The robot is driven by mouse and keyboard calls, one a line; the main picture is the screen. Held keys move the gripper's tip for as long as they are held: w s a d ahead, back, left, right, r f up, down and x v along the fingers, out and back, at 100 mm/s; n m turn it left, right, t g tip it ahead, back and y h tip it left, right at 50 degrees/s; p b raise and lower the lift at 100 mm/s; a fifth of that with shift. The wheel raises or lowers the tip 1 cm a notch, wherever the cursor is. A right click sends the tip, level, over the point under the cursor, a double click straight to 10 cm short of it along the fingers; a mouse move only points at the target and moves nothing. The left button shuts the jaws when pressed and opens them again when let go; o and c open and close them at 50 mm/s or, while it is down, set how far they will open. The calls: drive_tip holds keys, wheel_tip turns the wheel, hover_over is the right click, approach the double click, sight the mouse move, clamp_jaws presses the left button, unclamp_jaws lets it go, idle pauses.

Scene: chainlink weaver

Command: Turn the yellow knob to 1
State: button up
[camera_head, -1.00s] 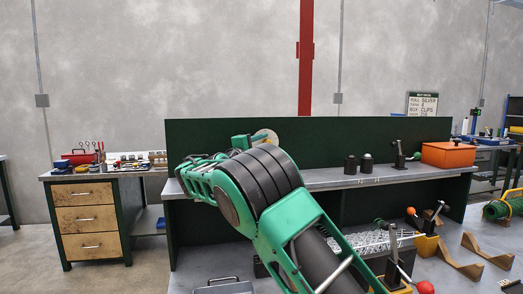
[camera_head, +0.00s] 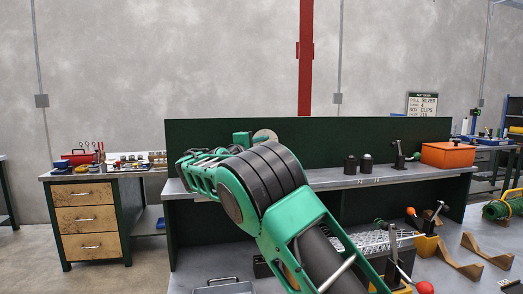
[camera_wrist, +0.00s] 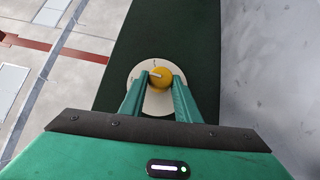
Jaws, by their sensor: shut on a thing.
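The yellow knob (camera_wrist: 161,77) shows in the wrist view, at the middle of a round pale dial plate (camera_wrist: 136,76) on the dark green panel (camera_wrist: 195,30). A light pointer mark on the knob points left. My gripper (camera_wrist: 160,84) has its two green fingers on either side of the knob, shut on it. Any numbers on the dial are too small to read. In the head view the dial plate (camera_head: 265,136) shows partly above my arm. The knob and fingertips are hidden there behind my arm.
A grey shelf (camera_head: 330,178) runs in front of the green panel. Black cylinders (camera_head: 350,163), a clamp (camera_head: 398,155) and an orange box (camera_head: 448,154) stand on it at right. A wooden drawer cabinet (camera_head: 88,220) stands at left. The wall beside the panel is bare.

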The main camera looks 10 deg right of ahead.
drive_tip(key=shift+d+r+m+g+y, duration=0.15)
drive_tip(key=shift+m+g+y, duration=0.5)
drive_tip(key=shift+m+y, duration=0.65)
drive_tip(key=shift+d+r+m+g+y, duration=0.2)
drive_tip(key=shift+m+g+y, duration=0.7)
drive_tip(key=shift+y, duration=0.75)
drive_tip(key=shift+d+r+m+g+y, duration=0.15)
drive_tip(key=shift+m+g+y, duration=0.3)
drive_tip(key=shift+m+y, duration=0.95)
drive_tip(key=o, duration=1)
drive_tip(key=shift+f, duration=0.1)
drive_tip(key=shift+o, duration=0.2)
drive_tip(key=shift+r, duration=0.2)
